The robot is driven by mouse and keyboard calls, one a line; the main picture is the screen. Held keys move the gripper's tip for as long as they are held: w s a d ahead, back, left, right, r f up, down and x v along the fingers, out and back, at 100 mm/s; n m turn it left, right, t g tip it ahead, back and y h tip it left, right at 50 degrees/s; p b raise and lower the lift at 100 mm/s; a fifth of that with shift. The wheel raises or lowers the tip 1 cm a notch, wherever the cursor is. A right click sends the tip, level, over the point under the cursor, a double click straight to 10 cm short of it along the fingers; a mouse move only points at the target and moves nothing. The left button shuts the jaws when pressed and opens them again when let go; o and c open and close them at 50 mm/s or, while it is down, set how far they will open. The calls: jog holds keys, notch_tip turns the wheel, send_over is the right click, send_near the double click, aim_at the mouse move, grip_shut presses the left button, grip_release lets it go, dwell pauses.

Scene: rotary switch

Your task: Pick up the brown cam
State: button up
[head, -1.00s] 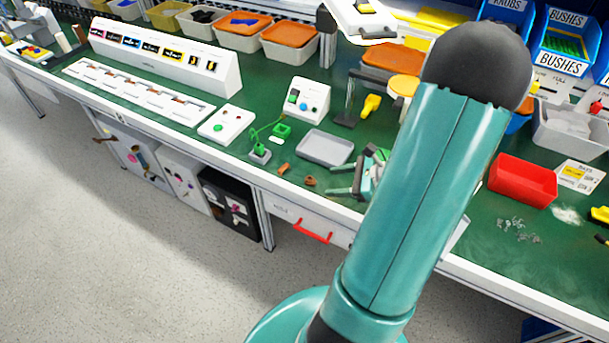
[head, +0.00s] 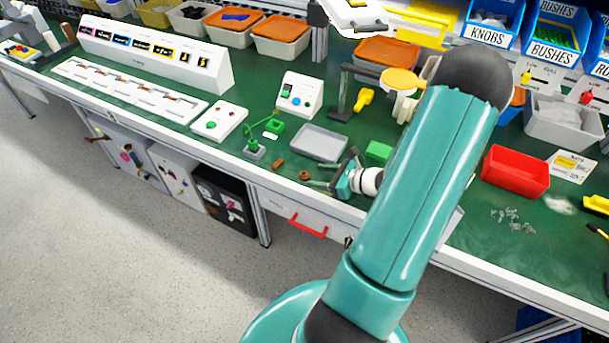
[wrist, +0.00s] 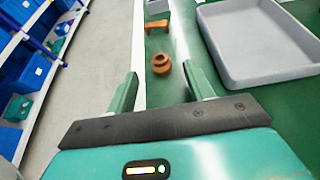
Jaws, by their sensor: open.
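A small brown round piece with a raised hub, which looks like the brown cam (wrist: 161,63), lies on the green bench top near its front edge. It also shows in the head view (head: 304,175). My gripper (wrist: 160,76) is open and empty. In the wrist view the cam appears just beyond the fingertips, roughly centred between them. In the head view my gripper (head: 322,177) is right of the cam, close to the bench, with its fingers pointing left at it. I cannot tell whether the fingertips overlap the cam.
A brown bracket-shaped piece (wrist: 157,25) lies just beyond the cam. A grey tray (head: 319,143) sits behind; in the wrist view it is close to the right finger. A green block (head: 378,152) is behind my wrist. The bench's white front edge (wrist: 139,45) runs close to the left finger.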

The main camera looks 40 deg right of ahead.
aim_at(305, 173)
jog(key=x, duration=0.4)
jog(key=shift+w, duration=0.15)
jog(key=c, duration=1)
jog(key=shift+c, duration=0.2)
